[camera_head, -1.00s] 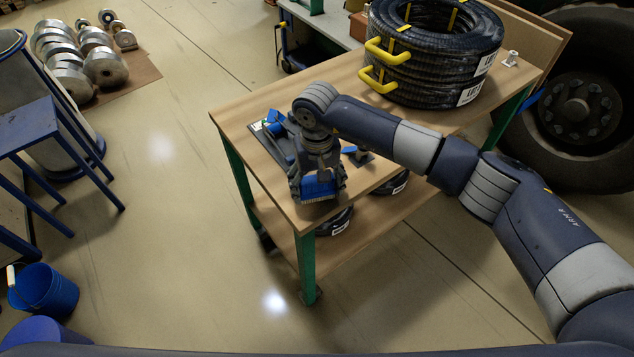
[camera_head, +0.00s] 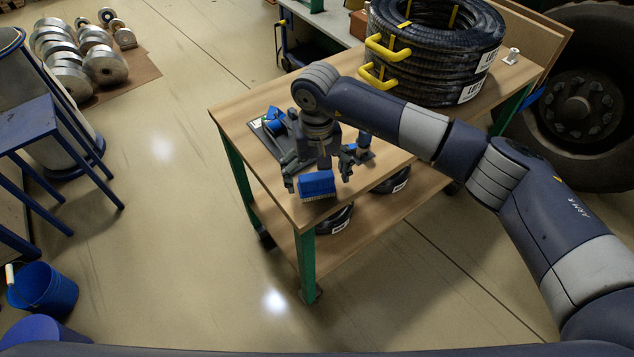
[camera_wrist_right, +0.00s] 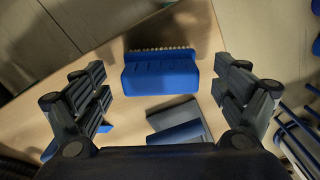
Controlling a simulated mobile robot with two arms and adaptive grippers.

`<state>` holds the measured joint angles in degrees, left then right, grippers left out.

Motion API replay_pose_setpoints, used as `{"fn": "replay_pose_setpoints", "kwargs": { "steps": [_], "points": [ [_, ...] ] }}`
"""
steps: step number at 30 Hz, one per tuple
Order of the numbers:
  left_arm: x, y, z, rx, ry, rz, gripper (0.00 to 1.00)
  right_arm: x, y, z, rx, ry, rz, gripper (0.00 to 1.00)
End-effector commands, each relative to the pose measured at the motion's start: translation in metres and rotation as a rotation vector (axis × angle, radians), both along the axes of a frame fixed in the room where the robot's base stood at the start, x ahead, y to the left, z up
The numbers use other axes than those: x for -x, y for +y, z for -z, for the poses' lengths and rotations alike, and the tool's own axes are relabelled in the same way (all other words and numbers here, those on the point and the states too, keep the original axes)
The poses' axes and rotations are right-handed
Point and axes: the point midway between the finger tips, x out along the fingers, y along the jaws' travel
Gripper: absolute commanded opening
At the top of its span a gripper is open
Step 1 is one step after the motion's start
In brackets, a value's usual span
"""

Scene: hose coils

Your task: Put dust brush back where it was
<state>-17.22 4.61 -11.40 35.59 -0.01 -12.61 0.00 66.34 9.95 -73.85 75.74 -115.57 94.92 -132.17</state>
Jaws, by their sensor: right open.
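The dust brush (camera_head: 317,186), a blue block with pale bristles, is at the near corner of the wooden table top (camera_head: 238,108). In the right wrist view the brush (camera_wrist_right: 160,72) lies between the spread fingers, with visible gaps on both sides. My right gripper (camera_head: 318,178) is open, low over this corner, its fingers on either side of the brush. Whether the bristles rest fully on the wood is hard to tell. My left gripper is not in view.
A dark tray with a blue item (camera_head: 272,122) lies behind the gripper, and a small blue-topped object (camera_head: 364,141) stands to its right. Stacked hose coils (camera_head: 430,55) with yellow handles fill the table's far end. More coils lie on the lower shelf (camera_head: 370,208).

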Motion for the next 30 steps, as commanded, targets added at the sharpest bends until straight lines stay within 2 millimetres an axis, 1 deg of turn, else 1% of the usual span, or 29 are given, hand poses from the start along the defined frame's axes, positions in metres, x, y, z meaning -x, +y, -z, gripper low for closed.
{"fn": "replay_pose_setpoints", "kwargs": {
  "steps": [1,6,9,13,18,30],
  "points": [
    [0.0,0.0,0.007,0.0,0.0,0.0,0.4,-0.002,0.0,-0.01,-0.001,-0.007,-0.001,0.91],
    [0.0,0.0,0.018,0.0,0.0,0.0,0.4,-0.002,0.0,-0.048,0.0,-0.007,-0.001,0.91],
    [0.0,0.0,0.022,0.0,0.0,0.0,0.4,-0.001,0.0,-0.066,0.0,-0.005,0.0,0.91],
    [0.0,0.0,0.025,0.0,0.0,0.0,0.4,-0.001,0.0,-0.083,-0.001,-0.003,0.0,0.91],
    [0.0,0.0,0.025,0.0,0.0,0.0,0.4,0.0,0.0,-0.092,0.001,0.0,0.0,0.91],
    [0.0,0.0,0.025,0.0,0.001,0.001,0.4,0.0,0.0,-0.092,0.0,0.0,0.0,0.91]
  ]
}}
